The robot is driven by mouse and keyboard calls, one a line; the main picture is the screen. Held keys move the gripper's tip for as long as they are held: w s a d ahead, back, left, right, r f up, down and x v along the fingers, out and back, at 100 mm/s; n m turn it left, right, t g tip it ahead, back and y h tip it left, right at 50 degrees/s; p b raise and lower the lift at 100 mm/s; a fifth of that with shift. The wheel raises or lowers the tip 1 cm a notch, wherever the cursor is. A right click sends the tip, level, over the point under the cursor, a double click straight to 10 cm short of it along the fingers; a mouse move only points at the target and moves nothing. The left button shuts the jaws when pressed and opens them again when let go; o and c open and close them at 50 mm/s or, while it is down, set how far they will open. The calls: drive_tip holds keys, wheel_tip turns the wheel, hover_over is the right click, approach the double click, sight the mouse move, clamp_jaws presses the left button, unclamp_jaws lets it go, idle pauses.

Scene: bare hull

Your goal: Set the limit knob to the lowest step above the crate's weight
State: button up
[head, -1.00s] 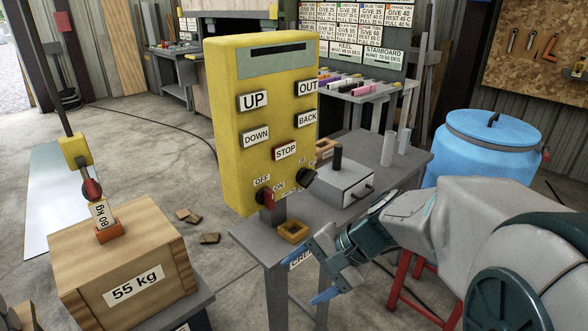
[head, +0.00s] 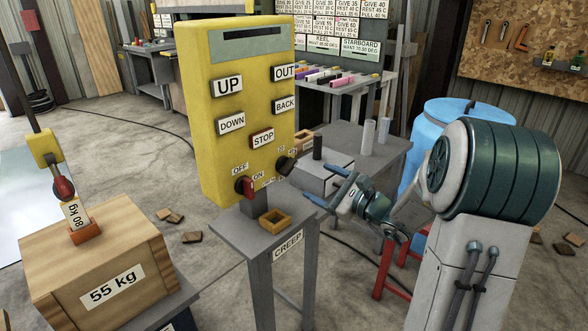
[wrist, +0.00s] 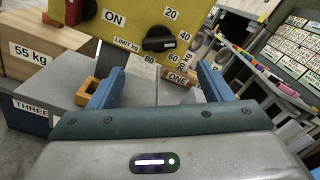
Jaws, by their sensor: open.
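The yellow control panel (head: 215,130) carries a black limit knob (head: 286,165) at its lower right. In the wrist view the knob (wrist: 158,39) is ringed by labels 20, 40, 60 and 80, with "LIMIT kg" at its left. I cannot tell for sure which step it points at. The wooden crate (head: 95,265) at lower left is marked 55 kg; it also shows in the wrist view (wrist: 40,55). My gripper (head: 331,190) is open and empty, right of and below the knob, its fingers facing the panel. In the wrist view the knob sits beyond and between the fingertips (wrist: 160,70).
A red ON/OFF switch (head: 243,186) sits left of the knob. Buttons such as STOP (head: 263,138) are above. A grey table labelled CREEP (head: 238,240) stands below the panel, with a yellow square ring (head: 275,220) on it.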

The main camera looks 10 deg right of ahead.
sight(292, 168)
drive_tip(key=p+x, duration=0.1)
drive_tip(key=x, duration=0.9)
drive_tip(key=shift+w+a, duration=0.1)
drive_tip(key=shift+a, duration=0.05)
